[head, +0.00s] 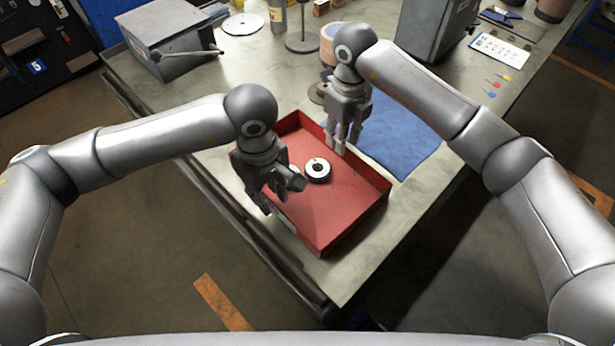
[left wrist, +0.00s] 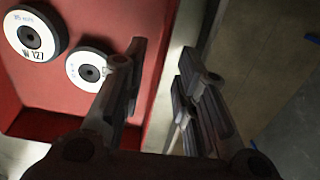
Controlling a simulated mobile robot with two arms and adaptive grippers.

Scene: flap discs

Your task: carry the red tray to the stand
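The red tray (head: 345,212) lies on the workbench with a white-faced flap disc (head: 318,170) in it. The left wrist view shows two discs, one marked W 127 (left wrist: 30,36) and a smaller-looking one (left wrist: 90,70). My left gripper (head: 272,200) is at the tray's left wall. In the left wrist view its fingers (left wrist: 160,95) are apart, one over the tray's inside and one outside the wall. My right gripper (head: 344,145) points down at the tray's far right wall; its fingers look apart. A round-based post (head: 302,40) stands behind; I cannot tell if it is the stand.
A blue cloth (head: 400,135) lies right of the tray. A grey metal box (head: 170,35) is at the back left and another grey block (head: 437,28) at the back right. A white card (head: 500,49) lies at the right. The bench's front edge is close to the tray.

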